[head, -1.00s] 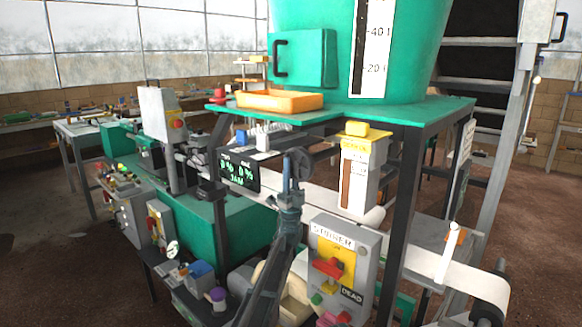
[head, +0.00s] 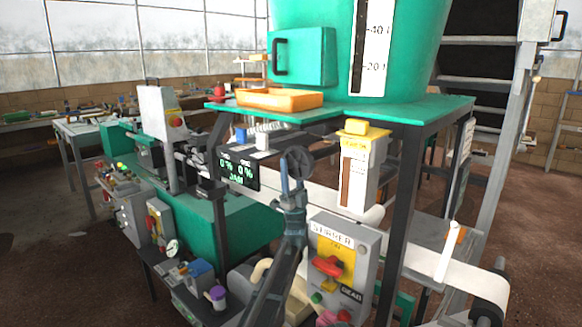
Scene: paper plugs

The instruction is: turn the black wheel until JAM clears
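The black wheel (head: 297,160) is a small dark disc right of the display, under the green table top. My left gripper (head: 290,184) is at the wheel's lower left, at the end of my dark arm rising from the bottom. A blue part shows beside the fingers. The fingers overlap the wheel's lower edge, and I cannot tell whether they touch it or how far apart they are. The black display (head: 238,172) shows green text: two readings of 0 % and JAM below. My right gripper is not in view.
A grey starter box (head: 343,262) with a red switch stands right of my arm. A white paper strip (head: 325,200) runs behind it toward a roller at lower right. An orange tray (head: 280,101) sits on the green table top above. Black table legs stand close by.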

